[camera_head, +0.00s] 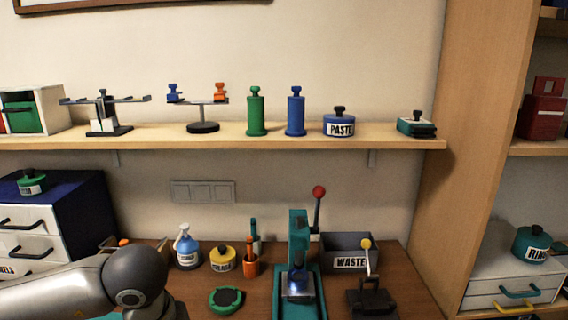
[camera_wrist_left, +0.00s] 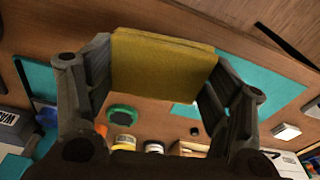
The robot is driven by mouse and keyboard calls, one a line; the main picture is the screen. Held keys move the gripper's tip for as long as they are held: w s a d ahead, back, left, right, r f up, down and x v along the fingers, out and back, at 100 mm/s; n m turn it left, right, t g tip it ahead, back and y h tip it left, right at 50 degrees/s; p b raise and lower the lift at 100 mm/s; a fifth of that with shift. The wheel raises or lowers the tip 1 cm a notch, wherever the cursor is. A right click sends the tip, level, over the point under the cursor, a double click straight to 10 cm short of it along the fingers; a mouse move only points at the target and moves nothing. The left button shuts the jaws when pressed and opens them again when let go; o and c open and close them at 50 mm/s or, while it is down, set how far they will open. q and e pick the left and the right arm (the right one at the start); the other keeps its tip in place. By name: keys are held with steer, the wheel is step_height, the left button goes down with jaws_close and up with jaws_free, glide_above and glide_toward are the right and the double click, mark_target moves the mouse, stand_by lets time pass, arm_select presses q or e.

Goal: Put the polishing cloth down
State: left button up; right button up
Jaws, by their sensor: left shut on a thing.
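The polishing cloth is a flat, square yellow pad (camera_wrist_left: 163,62) in the left wrist view. My left gripper (camera_wrist_left: 160,82) is shut on it, with one dark finger at each side edge. The cloth is held over the brown desk top (camera_wrist_left: 150,98); I cannot tell the gap beneath it. In the head view my left arm enters at the lower left, and its gripper and the cloth are out of frame. My right gripper is in neither view.
A teal mat (camera_wrist_left: 265,75) lies on the desk.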

arm_select(q)
steer(key=shift+w+a+m, duration=0.2)
steer(key=shift+a+m, duration=0.35)
steer(key=shift+m, duration=0.25)
steer(key=shift+r, duration=0.1)
